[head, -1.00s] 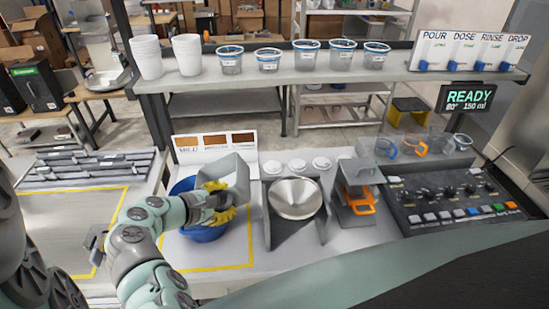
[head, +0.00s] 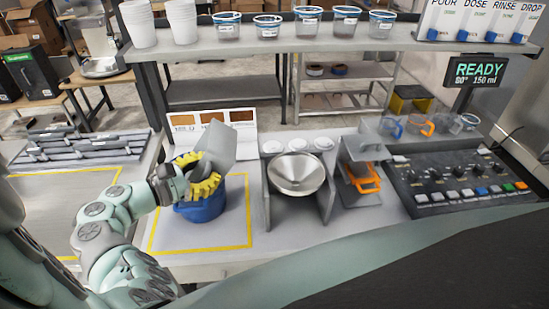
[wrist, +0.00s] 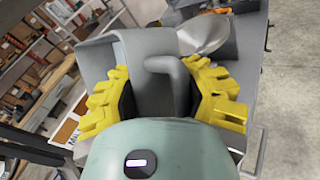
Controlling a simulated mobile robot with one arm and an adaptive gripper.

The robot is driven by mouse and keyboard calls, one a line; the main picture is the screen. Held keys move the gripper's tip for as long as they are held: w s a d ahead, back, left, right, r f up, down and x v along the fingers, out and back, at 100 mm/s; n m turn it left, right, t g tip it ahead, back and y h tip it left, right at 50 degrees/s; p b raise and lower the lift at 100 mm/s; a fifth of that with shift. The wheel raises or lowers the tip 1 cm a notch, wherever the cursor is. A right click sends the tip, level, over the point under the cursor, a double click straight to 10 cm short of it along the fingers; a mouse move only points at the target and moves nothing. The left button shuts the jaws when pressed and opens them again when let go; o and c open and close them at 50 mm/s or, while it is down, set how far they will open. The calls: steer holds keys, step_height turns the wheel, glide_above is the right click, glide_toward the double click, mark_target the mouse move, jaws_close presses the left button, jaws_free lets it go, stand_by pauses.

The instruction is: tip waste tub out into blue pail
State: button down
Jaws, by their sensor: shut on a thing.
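The grey waste tub (head: 219,147) is raised and steeply tilted over the blue pail (head: 205,207). My gripper (head: 200,178), with yellow fingers, is shut on the tub. In the wrist view the fingers of my gripper (wrist: 160,97) stand on both sides of the tub's grey handle (wrist: 166,68), with the tub's body (wrist: 130,48) beyond. The pail stands upright on the bench inside a yellow outline. The gripper and tub hide most of the pail's opening. I cannot see what is inside the tub or the pail.
A steel funnel (head: 298,174) in a grey stand is right of the pail. A card with brown swatches (head: 212,133) stands behind the pail. A shelf (head: 270,52) holds several cups.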

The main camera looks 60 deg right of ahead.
mark_target(195, 181)
steer(key=w+a+n+h, duration=0.1)
steer(key=w+a+n+g+h+b, duration=0.1)
steer(key=h, duration=0.1)
steer(key=shift+w+a+r+n+h, duration=0.1)
steer(key=shift+w+r+n+h, duration=0.05)
steer(key=shift+w+n+h, duration=0.2)
steer(key=shift+w+a+r+n+t+h+b, duration=0.1)
steer(key=shift+w+a+n+t+h+b, duration=0.4)
steer(key=shift+n+h+b, duration=0.4)
steer(key=shift+w+a+r+n+t+h+b, duration=0.1)
steer(key=shift+w+a+n+t+h+b, duration=0.25)
steer(key=shift+w+n+h+b, duration=0.5)
steer(key=shift+w+a+n+t+h+b, duration=0.25)
steer(key=shift+w+a+n+h+b, duration=0.25)
steer(key=shift+n, duration=0.6)
steer(key=shift+s, duration=0.1)
steer(key=shift+s+f, duration=0.1)
